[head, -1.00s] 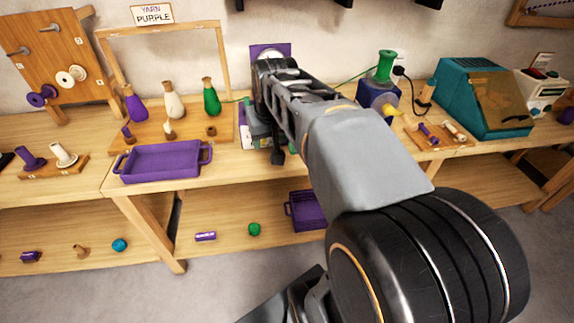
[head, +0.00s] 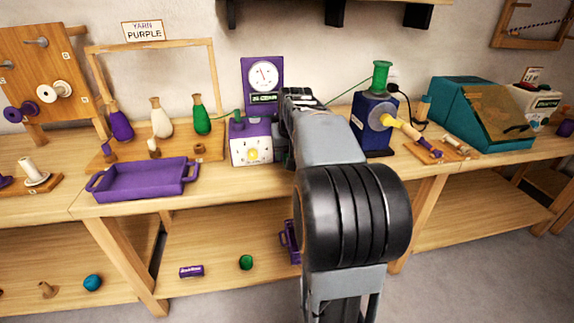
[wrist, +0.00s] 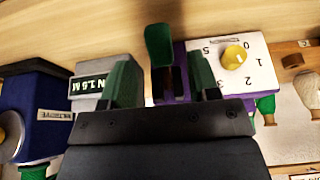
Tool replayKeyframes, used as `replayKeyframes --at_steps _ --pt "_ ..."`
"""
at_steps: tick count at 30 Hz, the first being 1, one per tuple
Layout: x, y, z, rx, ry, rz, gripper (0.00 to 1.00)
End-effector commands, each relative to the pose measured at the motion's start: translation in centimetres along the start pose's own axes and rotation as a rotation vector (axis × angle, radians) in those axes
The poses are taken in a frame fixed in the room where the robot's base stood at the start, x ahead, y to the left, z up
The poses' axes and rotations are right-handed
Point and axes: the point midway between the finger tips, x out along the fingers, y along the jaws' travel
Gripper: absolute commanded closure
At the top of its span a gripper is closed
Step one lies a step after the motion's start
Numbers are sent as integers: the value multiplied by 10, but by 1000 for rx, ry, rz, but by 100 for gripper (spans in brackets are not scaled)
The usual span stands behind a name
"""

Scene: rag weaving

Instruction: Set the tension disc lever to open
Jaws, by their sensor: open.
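The purple tension box (head: 252,128) stands on the bench. Its white dial plate (head: 241,150) has a yellow knob (head: 252,155), also visible in the wrist view (wrist: 234,56). A dark green paddle (wrist: 160,46), which looks like the lever, stands out beside this box in the wrist view. My gripper (wrist: 160,66) is open, with one finger on each side of the paddle in that picture. I cannot tell whether either finger touches it. In the head view my arm hides the lever and most of the gripper.
A purple gauge (head: 262,76) stands behind the box. A blue winder (head: 375,120) with a green spool is to the right. A purple tray (head: 145,180) and yarn cones (head: 156,118) are to the left. A grey display box (wrist: 92,80) lies close by the left finger.

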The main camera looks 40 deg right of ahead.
Motion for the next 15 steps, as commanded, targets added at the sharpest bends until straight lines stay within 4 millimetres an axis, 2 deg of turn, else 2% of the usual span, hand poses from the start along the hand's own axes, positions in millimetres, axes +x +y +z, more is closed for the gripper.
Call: replayKeyframes --at_steps 1,6,15 --pt "11 0 1 0 -2 0 45" --pt "32 0 1 0 -1 0 45" --pt "46 0 0 0 0 0 45"
